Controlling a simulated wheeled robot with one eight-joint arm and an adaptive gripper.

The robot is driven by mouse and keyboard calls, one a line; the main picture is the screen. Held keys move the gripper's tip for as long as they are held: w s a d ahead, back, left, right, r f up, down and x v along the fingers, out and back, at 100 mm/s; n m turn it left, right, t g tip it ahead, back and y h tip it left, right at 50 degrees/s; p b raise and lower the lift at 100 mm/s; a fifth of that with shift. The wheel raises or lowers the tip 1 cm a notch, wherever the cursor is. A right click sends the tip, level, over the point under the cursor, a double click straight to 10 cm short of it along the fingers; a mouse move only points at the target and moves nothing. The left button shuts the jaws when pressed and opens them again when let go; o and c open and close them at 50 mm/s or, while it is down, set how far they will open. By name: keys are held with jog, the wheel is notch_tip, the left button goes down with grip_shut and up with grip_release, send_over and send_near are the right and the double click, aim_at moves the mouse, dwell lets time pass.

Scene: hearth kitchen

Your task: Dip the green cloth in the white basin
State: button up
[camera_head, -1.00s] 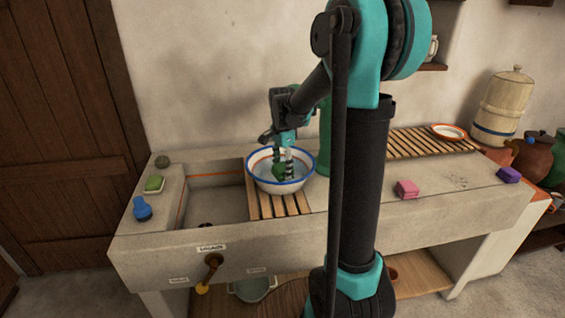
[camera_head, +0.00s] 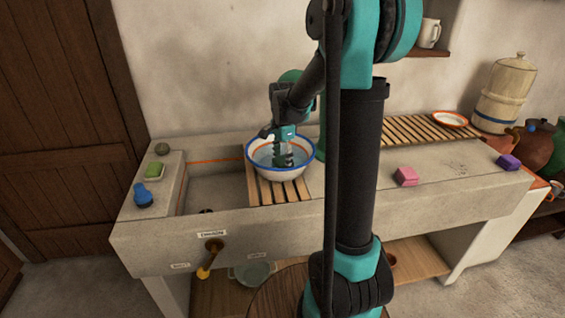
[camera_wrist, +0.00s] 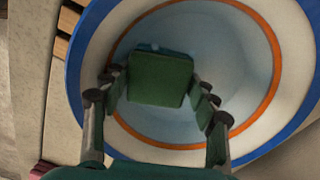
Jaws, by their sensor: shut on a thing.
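The white basin (camera_head: 274,176), with a blue rim and an orange band, stands on the wooden slats beside the sink. My gripper (camera_head: 283,161) points down inside it. In the wrist view my gripper (camera_wrist: 160,86) is shut on the green cloth (camera_wrist: 160,76), a small folded block between the two fingers. The cloth is over the pale blue bottom of the basin, within its orange ring. In the head view the fingers mostly hide the cloth, and I cannot tell how deep it sits in the water.
A green soap-like block (camera_head: 153,171) and a blue object (camera_head: 142,195) lie left of the sink (camera_head: 215,195). A pink block (camera_head: 406,176) and a purple block (camera_head: 508,162) lie on the right counter. A green vessel stands close behind the basin, partly hidden by my arm.

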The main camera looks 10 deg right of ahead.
jog(key=shift+f, duration=0.15)
jog(key=shift+f, duration=0.45)
dwell(1.3)
notch_tip(320, 180, up, 12)
jog(key=shift+r, duration=0.15)
dwell(1.3)
dwell(1.2)
